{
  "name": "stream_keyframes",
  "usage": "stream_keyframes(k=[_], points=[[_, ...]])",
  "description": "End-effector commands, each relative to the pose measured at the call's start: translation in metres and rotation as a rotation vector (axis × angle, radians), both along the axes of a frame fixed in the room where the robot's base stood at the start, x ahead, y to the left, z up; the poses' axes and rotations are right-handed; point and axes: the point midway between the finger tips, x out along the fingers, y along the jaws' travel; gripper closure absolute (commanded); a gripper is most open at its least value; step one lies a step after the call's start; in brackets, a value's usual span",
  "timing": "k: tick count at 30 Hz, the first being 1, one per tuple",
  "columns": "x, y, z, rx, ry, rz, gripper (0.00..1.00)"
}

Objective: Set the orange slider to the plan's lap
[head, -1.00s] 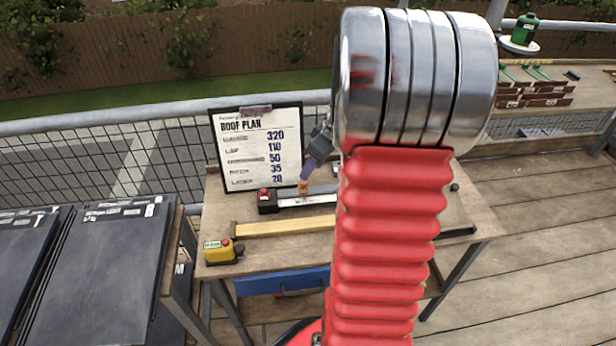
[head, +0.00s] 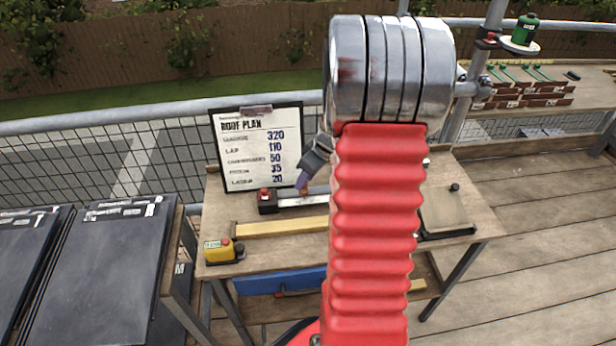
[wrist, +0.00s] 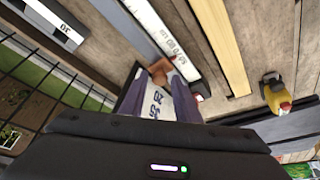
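The orange slider (head: 304,189) sits on the pale measuring rule (head: 288,202) on the workbench; in the wrist view the slider (wrist: 160,70) lies at the tips of my purple fingers. My gripper (head: 302,182) points down at it from above. The fingers (wrist: 160,82) stand apart with the slider at their tips; I cannot tell whether they clamp it. The rule (wrist: 165,35) shows printed numbers, too small to read surely. The roof plan board (head: 258,150) stands behind and reads lap 110. My arm hides the rule's right part.
A black block with a red button (head: 267,200) is at the rule's left end. A wooden batten (head: 270,229) lies in front, with a yellow device (head: 220,250) at front left. Dark slates (head: 95,270) lean at left. A grey plate (head: 443,210) lies at right.

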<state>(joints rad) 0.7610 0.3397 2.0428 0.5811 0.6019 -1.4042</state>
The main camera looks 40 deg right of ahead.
Motion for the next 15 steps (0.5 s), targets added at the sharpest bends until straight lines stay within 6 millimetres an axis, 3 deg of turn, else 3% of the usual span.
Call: stream_keyframes(k=[12, 15], points=[[-0.0003, -0.0001, 0.0002, 0.0, 0.0, 0.0, 1.0], [-0.0003, -0.0002, 0.0002, 0.0, 0.0, 0.0, 1.0]])
